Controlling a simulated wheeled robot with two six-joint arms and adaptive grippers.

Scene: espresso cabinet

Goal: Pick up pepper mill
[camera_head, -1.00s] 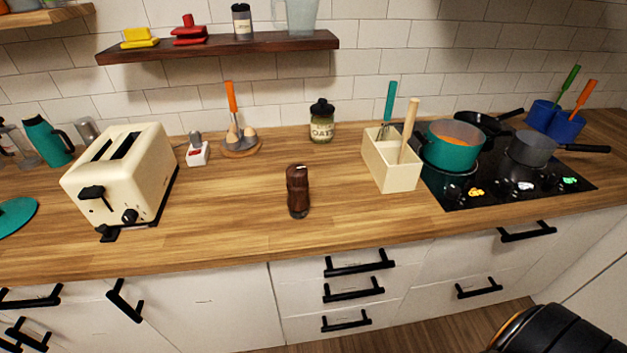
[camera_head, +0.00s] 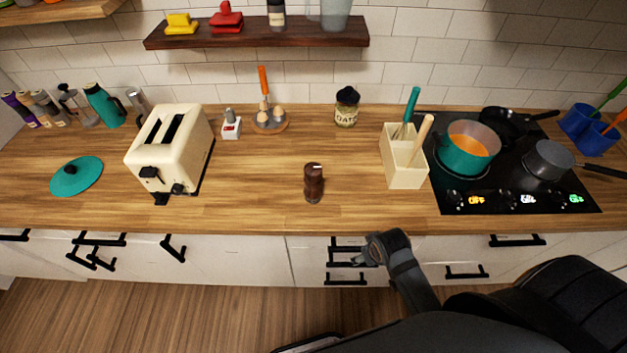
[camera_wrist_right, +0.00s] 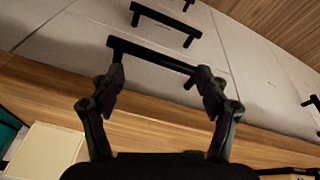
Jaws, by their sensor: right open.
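The pepper mill (camera_head: 313,183) is a dark brown, upright cylinder. It stands alone near the front edge of the wooden counter, around the middle of the head view. My right gripper (camera_head: 366,255) is below and to the right of the mill in the head view, in front of the drawers. The mill is not seen in the wrist view. My left gripper is not in view.
A cream toaster (camera_head: 168,149) stands left of the mill and a cream utensil box (camera_head: 404,167) right of it. The hob (camera_head: 520,196) with pots is further right. An oats jar (camera_head: 346,107) stands behind. The counter around the mill is clear. Drawer handles (camera_head: 345,280) stick out below.

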